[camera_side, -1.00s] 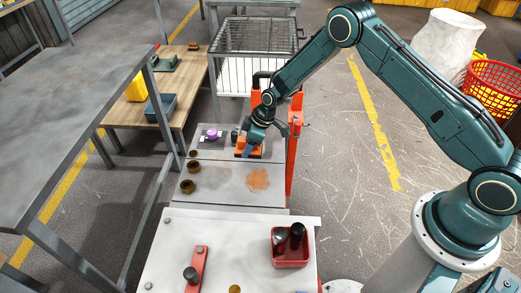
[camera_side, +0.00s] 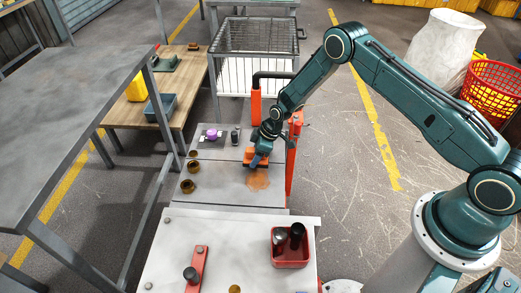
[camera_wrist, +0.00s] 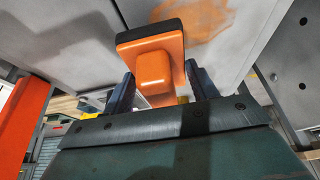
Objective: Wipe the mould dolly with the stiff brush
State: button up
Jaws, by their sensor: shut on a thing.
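The mould dolly (camera_side: 215,183) is a grey flat deck with an orange upright bar at its back. A rusty-orange stain (camera_side: 258,181) lies on the right part of its deck. My gripper (camera_side: 257,160) is shut on the stiff brush (camera_side: 249,156), an orange block, at the far edge of the stain. In the wrist view the brush (camera_wrist: 153,70) sits between my two dark fingers, its black edge facing the deck, with the stain (camera_wrist: 195,20) beside it. I cannot tell whether the bristles touch the deck.
A purple-topped item (camera_side: 211,134) and a dark item (camera_side: 235,136) stand at the deck's back. Brown rings (camera_side: 190,186) lie along its left edge. A white table (camera_side: 225,240) in front holds a red tray (camera_side: 291,258) with dark items. An orange post (camera_side: 291,165) stands close right.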

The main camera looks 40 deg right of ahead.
aim_at(262, 161)
notch_tip(262, 161, down, 4)
jog(key=shift+r, duration=0.2)
jog(key=shift+s+a+f, duration=0.25)
jog(key=shift+s+a, duration=0.25)
jog(key=shift+a, duration=0.1)
jog(key=shift+c, duration=0.3)
jog(key=shift+s+a+r, duration=0.1)
jog(key=shift+s+a, duration=3.05)
jog(key=shift+s, duration=0.1)
jog(key=shift+w+d, duration=3.65)
jog(key=shift+d, duration=0.3)
jog(key=shift+s+d, duration=0.55)
jog(key=shift+s, duration=0.25)
jog(key=shift+s+a, duration=3.65)
jog(key=shift+a, duration=0.15)
jog(key=shift+w+d, duration=3.85)
jog(key=shift+d, duration=0.05)
jog(key=shift+a+r, duration=0.1)
jog(key=shift+r, duration=3.95)
